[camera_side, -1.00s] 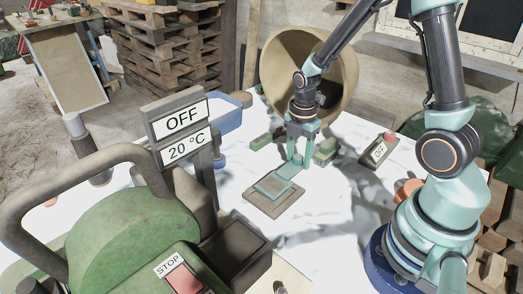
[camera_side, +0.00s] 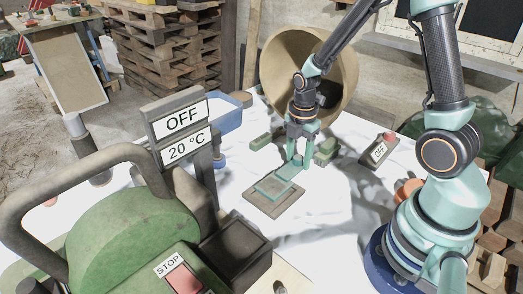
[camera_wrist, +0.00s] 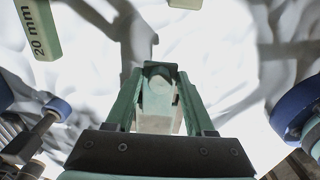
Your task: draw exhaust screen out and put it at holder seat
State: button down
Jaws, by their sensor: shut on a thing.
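A flat teal piece with a pale grip, which looks like the exhaust screen (camera_side: 274,187), is over a square grey-brown plate (camera_side: 256,201) that looks like the holder seat. It lies roughly level, within the plate's outline. I cannot tell whether it touches the plate or is just above it. My gripper (camera_side: 297,161) points down and is shut on the screen's grip at its upper right end. In the wrist view the rounded grip (camera_wrist: 159,85) sits between my two fingertips (camera_wrist: 160,95), and the flat part of the screen is not clear.
Green blocks (camera_side: 262,142) lie behind the plate; one in the wrist view reads "20 mm" (camera_wrist: 38,28). A box marked OFF (camera_side: 379,151) stands to the right. A green machine (camera_side: 135,235) with an OFF, 20 °C sign (camera_side: 183,134) and dark tray (camera_side: 235,250) fills the left front.

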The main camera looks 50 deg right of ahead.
jog(key=shift+f, duration=0.25)
jog(key=shift+f, duration=0.35)
jog(key=shift+f, duration=0.45)
jog(key=shift+c, duration=0.9)
grip_release()
